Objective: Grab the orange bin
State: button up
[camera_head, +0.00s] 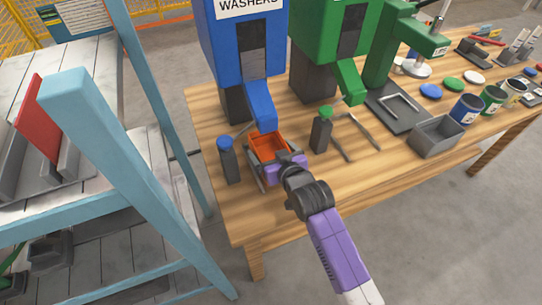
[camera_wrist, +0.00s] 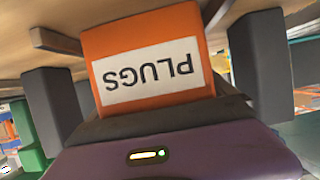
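The orange bin (camera_head: 268,146) sits on the wooden workbench, below the spout of the blue WASHERS dispenser (camera_head: 262,112). It is open at the top. In the wrist view the bin (camera_wrist: 140,43) faces me, with an upside-down white label reading PLUGS. My gripper (camera_head: 275,160) is at the near side of the bin. In the wrist view its dark fingers stand on either side of the bin, with a visible gap on each side, so it looks open around the bin. The bin's lower front is hidden by my gripper in the head view.
A grey bin (camera_head: 437,137) and several small cans are farther right. A blue-framed shelf (camera_head: 130,150) stands left of the workbench (camera_head: 235,215).

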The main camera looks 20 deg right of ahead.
jog(key=c, duration=1.1)
jog(key=shift+o, duration=0.2)
